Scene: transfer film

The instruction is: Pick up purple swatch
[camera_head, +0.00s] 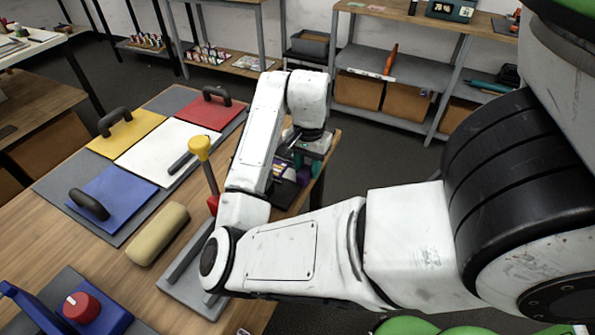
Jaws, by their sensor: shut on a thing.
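The purple swatch (304,172) shows as a small purple patch at the table's right edge, just under my gripper (301,160). My gripper points down and is shut on the purple swatch. The swatch is mostly hidden by the fingers and arm. I cannot tell whether it touches the surface below. Dark swatches or a dark holder (284,192) sit just left of and below it, partly behind my arm.
A yellow-knobbed lever (200,150) stands close left of my arm. A beige roll (158,233) and red knob (81,307) lie nearer. Shelves stand behind.

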